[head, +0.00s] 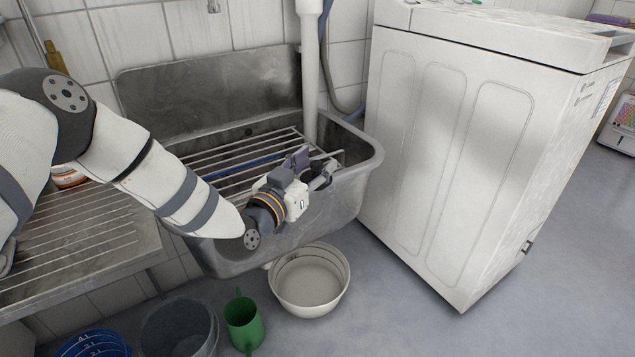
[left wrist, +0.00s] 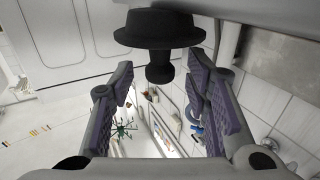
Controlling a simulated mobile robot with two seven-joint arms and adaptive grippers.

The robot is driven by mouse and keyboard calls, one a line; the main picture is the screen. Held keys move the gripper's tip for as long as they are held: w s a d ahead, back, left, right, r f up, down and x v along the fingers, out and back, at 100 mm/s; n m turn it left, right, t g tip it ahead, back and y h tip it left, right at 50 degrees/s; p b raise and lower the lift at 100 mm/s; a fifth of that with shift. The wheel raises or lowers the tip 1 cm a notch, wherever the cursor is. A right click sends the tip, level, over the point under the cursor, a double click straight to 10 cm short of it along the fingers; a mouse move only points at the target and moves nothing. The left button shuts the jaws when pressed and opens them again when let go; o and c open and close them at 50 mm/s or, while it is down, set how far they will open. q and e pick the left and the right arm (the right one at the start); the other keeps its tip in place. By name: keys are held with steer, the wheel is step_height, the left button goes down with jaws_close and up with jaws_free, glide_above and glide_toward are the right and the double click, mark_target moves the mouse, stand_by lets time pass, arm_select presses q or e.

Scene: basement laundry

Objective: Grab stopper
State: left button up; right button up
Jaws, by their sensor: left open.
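The stopper (left wrist: 160,28) is black, with a wide round disc and a narrower knobbed stem. In the left wrist view it shows at the top middle, its stem pointing down the picture toward the gap between my fingers. My left gripper (head: 315,166) is over the right part of the grey sink (head: 366,165) in the head view. Its purple-padded fingers are spread, and no finger touches the stopper in the left wrist view. I cannot make out the stopper in the head view, where the gripper may hide it. My right gripper is not in view.
A wire rack (head: 225,157) spans the sink. A white pipe (head: 310,75) rises behind it, and a white washing machine (head: 450,150) stands at right. Below are a white basin (head: 309,281), a green jug (head: 243,322) and a grey bucket (head: 178,328).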

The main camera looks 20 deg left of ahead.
arm_select(q)
steer(key=shift+w+d, duration=0.1)
steer(key=shift+w, duration=0.45)
jaws_close()
steer(key=shift+r, duration=0.1)
